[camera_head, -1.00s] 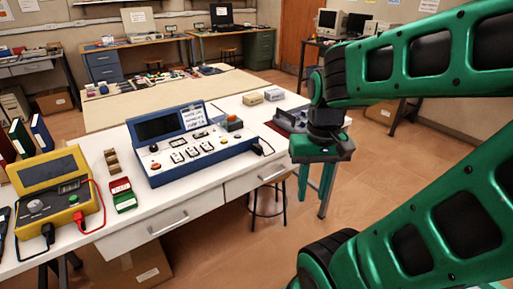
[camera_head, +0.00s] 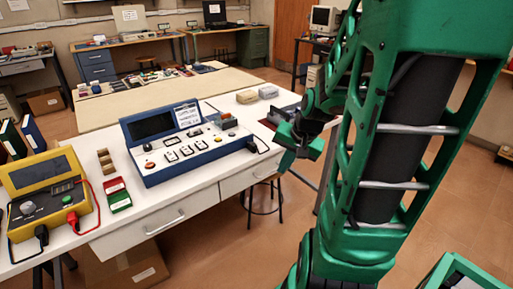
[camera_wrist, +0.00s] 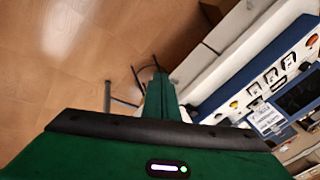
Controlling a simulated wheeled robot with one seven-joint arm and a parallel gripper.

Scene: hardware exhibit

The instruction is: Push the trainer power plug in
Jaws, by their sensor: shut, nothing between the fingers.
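The blue trainer (camera_head: 185,140) with a white sloped panel and a dark screen stands on the white bench. It also shows at the right of the wrist view (camera_wrist: 240,104). A black power plug (camera_head: 252,146) sits at its right end with a cable hanging down; I cannot tell how deep it is seated. My gripper (camera_head: 289,148) is to the right of the plug, past the bench edge and apart from it. In the wrist view my gripper's green fingers (camera_wrist: 160,92) are together and hold nothing.
A yellow meter (camera_head: 45,190) with red and black leads stands at the bench's left. A red and green box (camera_head: 117,195) and a wooden block rack (camera_head: 105,160) lie between it and the trainer. A stool (camera_head: 262,205) stands below the bench's right end.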

